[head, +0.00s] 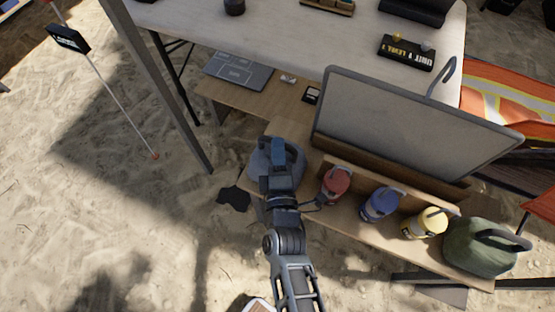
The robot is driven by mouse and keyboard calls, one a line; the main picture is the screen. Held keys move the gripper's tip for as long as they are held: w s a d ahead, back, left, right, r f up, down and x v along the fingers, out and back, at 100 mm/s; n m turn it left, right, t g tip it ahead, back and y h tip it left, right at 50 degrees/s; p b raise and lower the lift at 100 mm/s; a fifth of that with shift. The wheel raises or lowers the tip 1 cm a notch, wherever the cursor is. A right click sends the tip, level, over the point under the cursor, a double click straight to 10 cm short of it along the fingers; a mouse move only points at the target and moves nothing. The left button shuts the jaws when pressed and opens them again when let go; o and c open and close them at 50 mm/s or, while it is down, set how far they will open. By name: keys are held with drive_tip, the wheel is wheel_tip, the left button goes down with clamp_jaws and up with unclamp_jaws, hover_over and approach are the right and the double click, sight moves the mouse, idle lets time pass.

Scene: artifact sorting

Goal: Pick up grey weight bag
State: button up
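The grey weight bag (260,168) sits at the left end of the low wooden bench (372,230), in the middle of the head view. A dark loop, apparently its handle, rises at its top. My gripper (278,155) is right over the bag and overlaps it in the picture. My wrist hides the bag's middle and lower right. The fingertips blend with the handle, so I cannot tell whether they are closed on it or only near it.
A green bag (478,250) sits at the bench's right end. A large grey board (410,125) rises behind. A table (290,40) stands farther back. Open sand lies left.

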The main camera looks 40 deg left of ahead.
clamp_jaws()
drive_tip(key=shift+f, duration=0.1)
idle(0.8)
drive_tip(key=shift+w+r, duration=0.1)
drive_tip(key=shift+r, duration=0.25)
